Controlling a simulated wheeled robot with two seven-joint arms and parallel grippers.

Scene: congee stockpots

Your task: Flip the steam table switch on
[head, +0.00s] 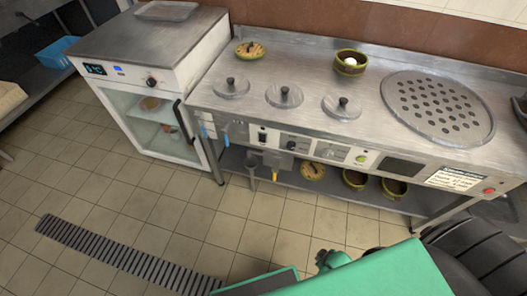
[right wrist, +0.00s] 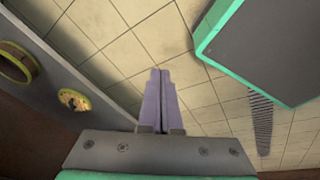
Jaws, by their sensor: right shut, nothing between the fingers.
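The steam table (head: 310,60) is a long steel counter with round lidded wells and a control panel along its front. A dark rocker switch (head: 262,137) sits on a light plate at the left part of that panel, beside a dark knob (head: 292,145). Whether the switch is on or off is too small to tell. My right gripper (right wrist: 160,72) is shut and empty in the right wrist view, its two pale fingers together above the tiled floor. It touches nothing there. In the head view its fingers cannot be made out. My left gripper is not in view.
A glass-door fridge (head: 150,112) stands left of the counter. The panel also has a green button (head: 361,159) and a red button (head: 489,191). Bowls stand on the shelf (head: 333,186) below. The floor (head: 130,190) in front is clear, with a drain grate (head: 120,255).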

